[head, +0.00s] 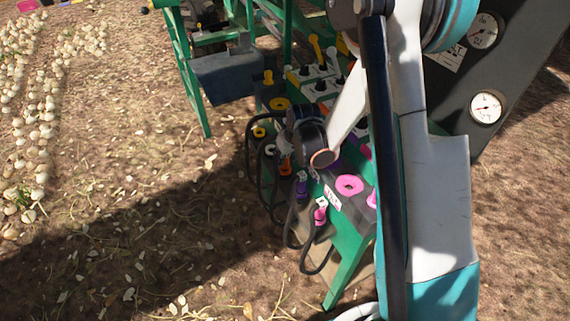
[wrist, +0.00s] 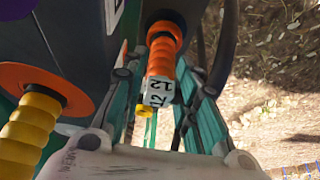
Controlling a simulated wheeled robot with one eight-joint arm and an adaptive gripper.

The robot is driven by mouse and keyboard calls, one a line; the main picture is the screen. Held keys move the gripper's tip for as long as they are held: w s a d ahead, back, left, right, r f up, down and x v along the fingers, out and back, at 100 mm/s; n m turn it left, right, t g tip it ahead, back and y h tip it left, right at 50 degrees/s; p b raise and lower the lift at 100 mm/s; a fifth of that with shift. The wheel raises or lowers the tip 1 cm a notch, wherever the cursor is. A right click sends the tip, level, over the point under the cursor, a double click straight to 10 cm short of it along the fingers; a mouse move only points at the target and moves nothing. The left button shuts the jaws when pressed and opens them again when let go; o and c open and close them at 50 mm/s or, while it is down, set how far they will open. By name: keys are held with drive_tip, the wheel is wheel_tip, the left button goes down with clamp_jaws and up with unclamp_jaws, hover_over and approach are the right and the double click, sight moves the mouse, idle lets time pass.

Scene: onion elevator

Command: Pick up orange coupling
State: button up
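The orange coupling (wrist: 162,55) is a ribbed orange grip with a white end marked 12 and a yellow tip. It sits at an orange-ringed port, top middle in the wrist view. In the head view, the orange coupling (head: 285,166) shows small at the panel's left edge, just left of my wrist. My gripper (wrist: 160,62) has one teal finger on each side of the coupling, with narrow gaps seeming to remain. It looks open around the coupling. In the head view my fingers are mostly hidden by the wrist.
A yellow ribbed coupling (wrist: 30,128) stands close left of my gripper. Black hoses (head: 262,185) loop at the panel's left side. A pink coupling (head: 320,215) and a pink ring (head: 349,185) are lower on the green machine (head: 347,242). Open soil lies left.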

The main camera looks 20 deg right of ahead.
drive_tip(key=shift+x, duration=0.75)
drive_tip(key=shift+r, duration=0.1)
drive_tip(key=shift+c, duration=0.3)
clamp_jaws()
drive_tip(key=shift+r, duration=0.1)
